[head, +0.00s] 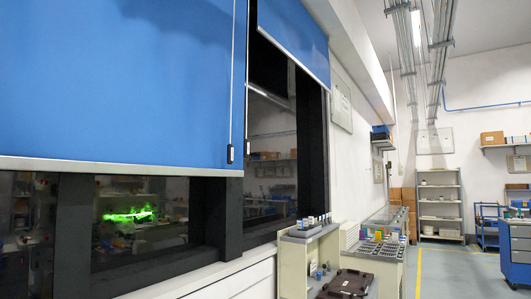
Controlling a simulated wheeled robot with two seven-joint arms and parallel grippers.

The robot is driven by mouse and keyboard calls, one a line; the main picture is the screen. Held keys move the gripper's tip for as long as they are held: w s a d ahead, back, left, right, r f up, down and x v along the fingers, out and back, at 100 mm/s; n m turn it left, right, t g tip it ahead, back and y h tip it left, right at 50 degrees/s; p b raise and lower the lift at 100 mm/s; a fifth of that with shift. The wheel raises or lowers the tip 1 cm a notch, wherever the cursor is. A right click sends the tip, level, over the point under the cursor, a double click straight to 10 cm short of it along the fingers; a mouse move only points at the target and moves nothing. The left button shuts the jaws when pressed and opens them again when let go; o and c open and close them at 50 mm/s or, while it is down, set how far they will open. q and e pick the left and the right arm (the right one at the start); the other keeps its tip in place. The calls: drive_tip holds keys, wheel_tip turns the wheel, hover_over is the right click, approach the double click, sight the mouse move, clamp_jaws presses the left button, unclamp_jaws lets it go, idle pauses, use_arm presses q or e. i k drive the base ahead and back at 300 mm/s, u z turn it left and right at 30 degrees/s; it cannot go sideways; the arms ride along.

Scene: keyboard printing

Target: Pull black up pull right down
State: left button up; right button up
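A large blue roller blind (110,80) covers the upper left window. Its pale bottom bar (120,168) hangs above a strip of bare glass. A second, smaller blue blind (293,38) hangs to its right and ends higher, with dark window below it. Thin pull cords (233,75) hang near the right edge of the large blind. A small black pull (230,154) is at the lower end of one cord, beside the bottom bar. Neither of my grippers is in view.
A beige workbench (308,255) with small items and a dark brown case (345,284) stand below the windows. Grey shelving (440,205) and a blue cabinet (517,250) are farther right. The floor (450,270) between them is clear.

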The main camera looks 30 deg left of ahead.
sight(247, 144)
drive_tip(key=i, duration=3.05)
drive_tip(key=z, duration=1.7)
drive_tip(key=i, duration=0.5)
drive_tip(key=u, duration=3.8)
